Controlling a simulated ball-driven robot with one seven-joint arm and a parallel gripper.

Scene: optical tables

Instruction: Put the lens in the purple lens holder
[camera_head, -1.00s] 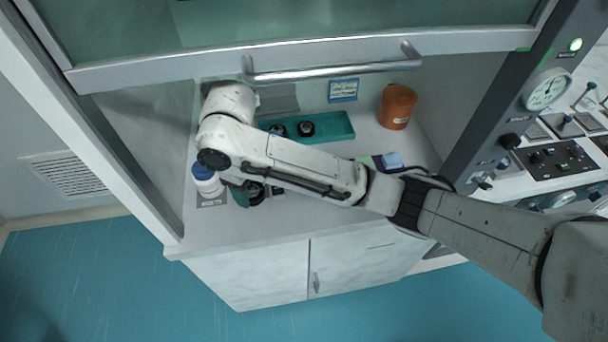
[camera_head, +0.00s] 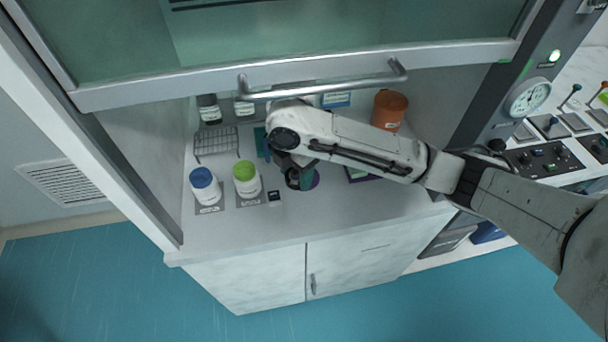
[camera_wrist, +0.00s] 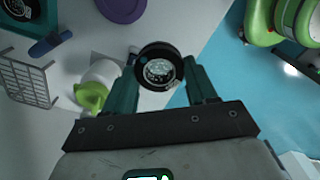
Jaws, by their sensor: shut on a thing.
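The lens (camera_wrist: 160,72) is a round clear disc in a black ring mount. My gripper (camera_wrist: 163,82) is shut on it, with a teal finger at each side, in the wrist view. In the head view my gripper (camera_head: 299,180) is low over the bench, right of the green-capped bottle, and the lens is hard to make out there. A round purple piece (camera_head: 315,180), seemingly the lens holder, shows just right of my gripper, partly hidden by it. In the wrist view a purple disc (camera_wrist: 122,7) lies beyond the lens, apart from it and cut by the top edge.
A blue-capped bottle (camera_head: 204,187) and a green-capped bottle (camera_head: 246,180) stand left of my gripper. A wire rack (camera_head: 216,142) is behind them. An orange container (camera_head: 389,110) stands at the back right. The cabinet's raised sash handle (camera_head: 322,86) spans above. The bench front is clear.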

